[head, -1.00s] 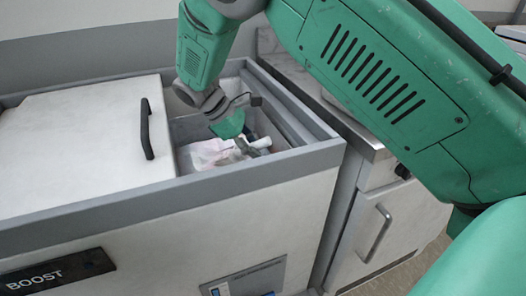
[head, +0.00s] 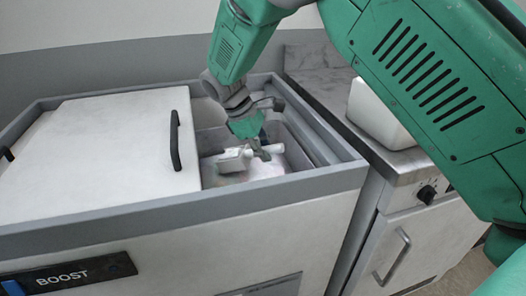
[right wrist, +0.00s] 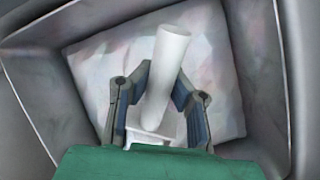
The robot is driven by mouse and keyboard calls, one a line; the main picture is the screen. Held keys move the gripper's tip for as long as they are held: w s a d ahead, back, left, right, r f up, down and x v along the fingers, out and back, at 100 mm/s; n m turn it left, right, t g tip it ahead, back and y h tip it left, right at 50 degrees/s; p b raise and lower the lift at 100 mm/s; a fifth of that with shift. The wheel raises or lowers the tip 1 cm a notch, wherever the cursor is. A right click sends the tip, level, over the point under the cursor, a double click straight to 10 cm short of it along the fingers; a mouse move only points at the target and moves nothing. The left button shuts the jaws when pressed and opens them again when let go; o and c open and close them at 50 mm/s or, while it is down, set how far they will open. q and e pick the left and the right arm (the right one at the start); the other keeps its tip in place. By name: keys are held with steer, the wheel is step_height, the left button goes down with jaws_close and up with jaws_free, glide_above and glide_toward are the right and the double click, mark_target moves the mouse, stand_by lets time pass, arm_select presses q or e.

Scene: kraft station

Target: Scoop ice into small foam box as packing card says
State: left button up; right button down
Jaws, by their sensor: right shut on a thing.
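A white scoop (head: 235,161) is in the opening of the chest, its body to the left and its handle running to the right. My right gripper (head: 263,152) is shut on it. In the right wrist view, the white handle (right wrist: 167,70) stands up between the fingers of my gripper (right wrist: 158,97). The pale, pinkish ice (head: 265,170) lies below in the bin and also shows in the right wrist view (right wrist: 215,70). Whether the scoop holds ice, I cannot tell. My left gripper and the packing card are not in view.
The chest's white lid (head: 100,145) with a black handle (head: 175,142) covers its left part. Grey walls (head: 325,178) surround the opening closely. A white box (head: 375,118) stands on the counter to the right, partly behind my arm.

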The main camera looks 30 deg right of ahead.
steer(key=r+p, duration=0.1)
steer(key=d+r, duration=0.1)
steer(key=p, duration=0.1)
steer(key=shift+s+d+r+y+p, duration=0.3)
steer(key=shift+s+d+r, duration=0.05)
steer(key=shift+r, duration=0.05)
steer(key=r+p, duration=0.3)
steer(key=shift+s+a+r+t, duration=0.15)
steer(key=shift+s+r+t, duration=0.05)
steer(key=shift+s+t, duration=0.2)
steer(key=r+p, duration=0.1)
steer(key=d+r+p, duration=0.1)
steer(key=r+p, duration=0.1)
steer(key=shift+s+d+y, duration=0.15)
steer(key=shift+s+y, duration=0.1)
steer(key=shift+y, duration=0.05)
steer(key=shift+t+y, duration=0.3)
steer(key=shift+t, duration=0.2)
steer(key=r+p, duration=0.2)
steer(key=s+r+p, duration=0.1)
steer(key=r+p, duration=0.1)
steer(key=shift+d, duration=0.15)
steer(key=shift+s+d+r+p, duration=0.1)
steer(key=shift+d+r+p, duration=0.1)
steer(key=shift+r+p, duration=0.3)
steer(key=shift+s+d+r+p, duration=0.1)
steer(key=shift+d+r+p, duration=0.1)
steer(key=shift+r+p, duration=0.3)
